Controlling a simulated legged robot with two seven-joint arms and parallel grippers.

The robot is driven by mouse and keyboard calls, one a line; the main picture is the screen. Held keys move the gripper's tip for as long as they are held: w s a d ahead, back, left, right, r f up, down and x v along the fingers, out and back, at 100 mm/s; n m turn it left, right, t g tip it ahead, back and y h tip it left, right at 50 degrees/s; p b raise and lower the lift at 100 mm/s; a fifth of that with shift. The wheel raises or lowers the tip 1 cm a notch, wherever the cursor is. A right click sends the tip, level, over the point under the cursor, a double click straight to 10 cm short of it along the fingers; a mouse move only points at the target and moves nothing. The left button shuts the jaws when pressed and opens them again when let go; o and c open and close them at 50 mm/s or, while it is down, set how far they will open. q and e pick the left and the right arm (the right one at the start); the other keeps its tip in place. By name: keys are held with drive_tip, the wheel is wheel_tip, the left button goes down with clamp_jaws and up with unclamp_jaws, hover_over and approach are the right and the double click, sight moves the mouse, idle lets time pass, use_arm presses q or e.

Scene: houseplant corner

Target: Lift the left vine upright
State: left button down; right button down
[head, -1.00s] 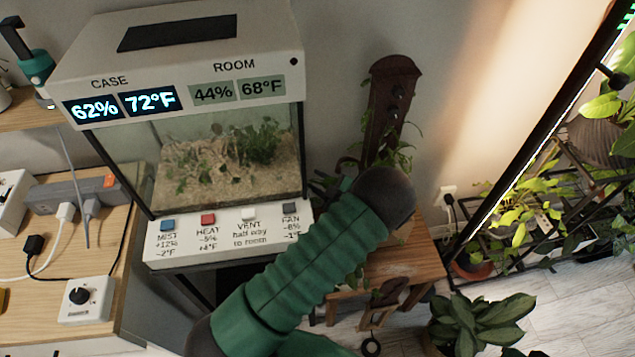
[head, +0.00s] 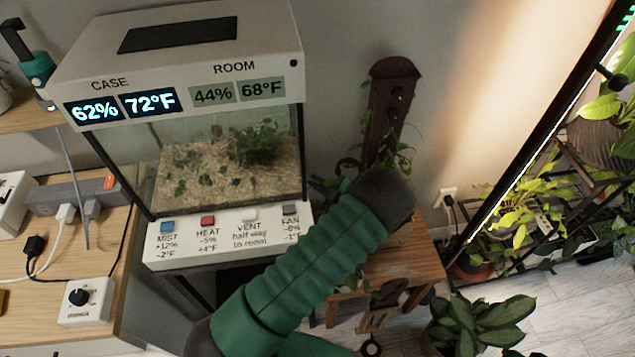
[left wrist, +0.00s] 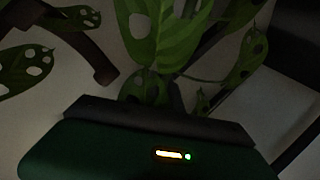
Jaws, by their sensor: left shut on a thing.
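A green leafy vine (head: 402,158) grows beside a dark brown upright board (head: 388,105) with hooks, above a small wooden stool (head: 415,262). My left arm crosses in front of its lower part and hides where the stems begin. My left gripper (head: 338,184) is mostly hidden behind my wrist, at the left of the board's foot. In the left wrist view, perforated vine leaves (left wrist: 165,35) stand right in front of the gripper (left wrist: 172,98), which is shut on the vine. The exact grip point is hidden. My right gripper is not seen.
A glass case (head: 230,170) with a button panel stands left of the board. Plugs and a dial box (head: 85,300) lie on the left table. A leafy floor plant (head: 480,320) and a lit plant rack (head: 510,230) stand at the right.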

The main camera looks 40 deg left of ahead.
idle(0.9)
use_arm(q)
drive_tip(key=shift+w+d+r+m+y+p, duration=0.2)
drive_tip(key=shift+w+d+r, duration=0.1)
drive_tip(key=shift+r, duration=0.15)
drive_tip(key=shift+w+d+r+m+y+p, duration=0.2)
drive_tip(key=shift+w+d+r, duration=0.1)
drive_tip(key=shift+r, duration=0.15)
